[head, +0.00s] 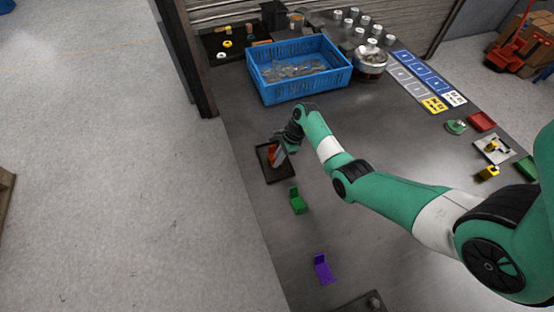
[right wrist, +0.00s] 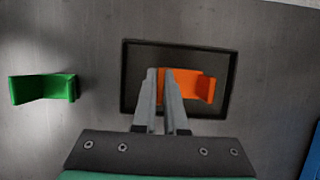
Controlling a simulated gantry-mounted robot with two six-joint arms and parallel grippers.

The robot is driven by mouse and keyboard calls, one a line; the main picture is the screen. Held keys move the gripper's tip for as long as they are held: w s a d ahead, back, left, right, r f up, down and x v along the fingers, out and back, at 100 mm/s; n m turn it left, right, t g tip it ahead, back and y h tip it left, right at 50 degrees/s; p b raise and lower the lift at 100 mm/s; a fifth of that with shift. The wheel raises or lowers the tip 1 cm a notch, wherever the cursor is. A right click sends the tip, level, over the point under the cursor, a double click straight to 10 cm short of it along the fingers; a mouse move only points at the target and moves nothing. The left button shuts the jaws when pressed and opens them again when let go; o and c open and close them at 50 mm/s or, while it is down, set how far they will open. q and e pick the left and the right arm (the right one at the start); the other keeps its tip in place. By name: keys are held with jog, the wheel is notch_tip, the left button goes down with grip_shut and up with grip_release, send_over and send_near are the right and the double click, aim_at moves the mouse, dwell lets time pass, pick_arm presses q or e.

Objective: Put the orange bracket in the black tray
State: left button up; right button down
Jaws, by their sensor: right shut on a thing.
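The orange bracket (right wrist: 188,87) is between the fingers of my right gripper (right wrist: 171,75), which is shut on it. In the right wrist view the bracket lies within the outline of the black tray (right wrist: 230,58); I cannot tell whether it touches the tray floor. In the head view, the bracket (head: 271,152) shows partly behind my right gripper (head: 279,153), over the black tray (head: 270,175). The gripper hides part of both. My left gripper is not in view.
A green bracket (head: 297,201) and a purple bracket (head: 323,269) stand nearer along the table's left edge. A blue crate (head: 300,90) with metal pieces stands beyond the tray. A metal pot (head: 371,66) is right of the crate. The table's middle is mostly clear.

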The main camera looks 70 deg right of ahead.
jog(key=shift+f, duration=0.1)
jog(key=shift+f+b, duration=0.4)
jog(key=shift+f, duration=0.1)
jog(key=c, duration=0.9)
grip_release()
notch_tip(320, 180, up, 7)
jog(key=p, duration=0.7)
jog(key=shift+r+p, duration=0.1)
jog(key=shift+p, duration=0.25)
